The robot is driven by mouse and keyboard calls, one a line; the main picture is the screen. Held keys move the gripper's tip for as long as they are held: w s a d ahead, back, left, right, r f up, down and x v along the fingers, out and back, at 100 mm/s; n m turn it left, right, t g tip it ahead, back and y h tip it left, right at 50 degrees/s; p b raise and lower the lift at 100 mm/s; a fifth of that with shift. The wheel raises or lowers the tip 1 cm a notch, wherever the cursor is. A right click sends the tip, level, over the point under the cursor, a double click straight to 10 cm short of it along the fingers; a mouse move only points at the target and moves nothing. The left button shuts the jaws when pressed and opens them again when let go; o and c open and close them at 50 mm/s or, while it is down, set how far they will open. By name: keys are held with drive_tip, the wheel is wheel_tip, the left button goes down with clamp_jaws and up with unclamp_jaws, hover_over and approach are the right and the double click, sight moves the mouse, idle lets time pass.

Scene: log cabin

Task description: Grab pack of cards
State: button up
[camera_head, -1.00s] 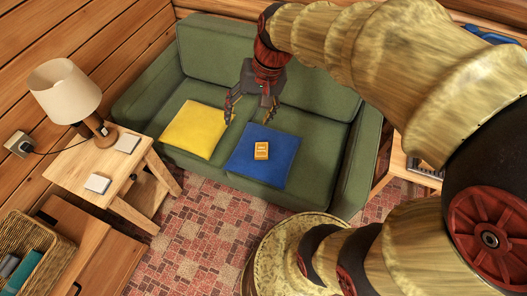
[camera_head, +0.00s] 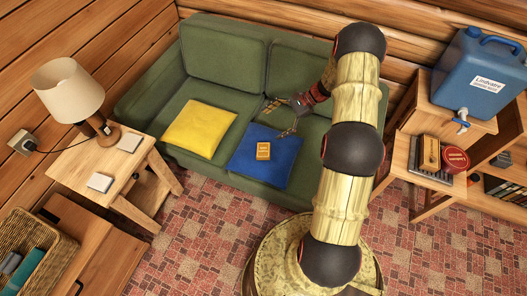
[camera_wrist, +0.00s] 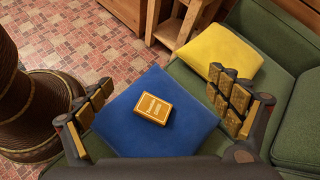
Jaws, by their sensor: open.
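The pack of cards (camera_head: 263,151) is a small orange-gold box lying flat on the blue cushion (camera_head: 281,166) on the sofa. In the wrist view the pack (camera_wrist: 153,109) lies between my fingers, with free space on both sides, and its label faces up. The blue cushion also shows in the wrist view (camera_wrist: 191,142). My gripper (camera_head: 276,121) is open and empty, just behind and above the pack in the head view. Its two spread fingers show at the sides of the wrist view (camera_wrist: 163,115). Nothing touches the pack except the cushion.
The green sofa (camera_head: 225,60) has a yellow cushion (camera_head: 200,128) left of the blue one. A side table (camera_head: 75,165) with a lamp (camera_head: 68,90) stands at the left. A shelf at the right holds a blue water container (camera_head: 478,75) and a red tin (camera_head: 455,160).

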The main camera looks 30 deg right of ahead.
sight(267, 150)
drive_tip(key=s+d+f+m+t, duration=0.1)
drive_tip(key=f+m, duration=0.1)
drive_tip(key=f, duration=0.3)
drive_tip(key=s+d+f+m+t+y, duration=0.1)
drive_tip(key=d+f+m, duration=0.1)
drive_tip(key=f, duration=0.4)
drive_tip(key=s+d+f+m+t, duration=0.1)
drive_tip(key=d+f+m+t, duration=0.1)
drive_tip(key=f, duration=0.4)
drive_tip(key=shift+s+f, duration=0.1)
drive_tip(key=shift+f, duration=0.4)
drive_tip(key=shift+w+a+f+m, duration=0.15)
drive_tip(key=shift+w+a+f, duration=0.1)
drive_tip(key=shift+a, duration=0.25)
drive_tip(key=shift+w+a+f+m, duration=0.15)
drive_tip(key=shift+w+a+f, duration=0.1)
drive_tip(key=shift+a, duration=0.25)
drive_tip(key=shift+r+b+x, duration=0.15)
drive_tip(key=shift+b+x, duration=0.3)
drive_tip(key=shift+x, duration=0.9)
drive_tip(key=shift+r+b+x, duration=0.15)
drive_tip(key=shift+b+x, duration=0.3)
drive_tip(key=shift+x, duration=0.85)
drive_tip(key=shift+w, duration=0.2)
drive_tip(key=shift+c, duration=0.9)
drive_tip(key=c, duration=1.1)
